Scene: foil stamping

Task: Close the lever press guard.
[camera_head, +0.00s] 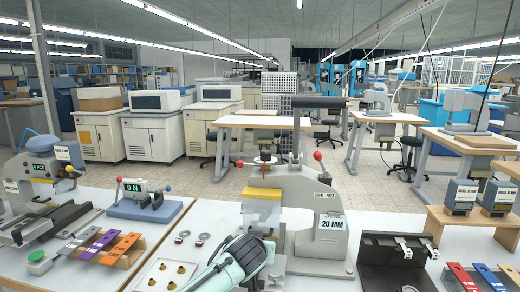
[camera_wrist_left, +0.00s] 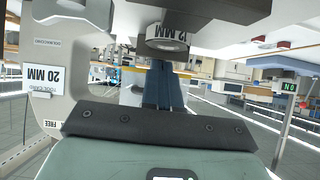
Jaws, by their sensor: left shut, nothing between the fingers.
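The lever press (camera_head: 318,190) is a grey C-shaped frame with "20 MM" and "LOCK FREE" labels, a dark top bar and a red-knobbed lever. A yellow block (camera_head: 262,194) sits at its front, with a pale, clear-looking panel (camera_head: 260,212) below it that may be the guard; its exact position is unclear. My left gripper (camera_head: 268,240), on a mint-green arm, is in front of the press, just below that panel. In the left wrist view its dark fingers (camera_wrist_left: 163,85) are together and empty, near the round "12 MM" die (camera_wrist_left: 167,38). The press frame (camera_wrist_left: 75,60) shows upside down there. Contact cannot be told.
An "ON" unit (camera_head: 140,198) and a machine with coloured strips (camera_head: 105,246) stand left. A tray of small brass parts (camera_head: 168,272) lies near my arm. A dark rack (camera_head: 395,255) and a wooden stand (camera_head: 470,220) are right. White table shows between them.

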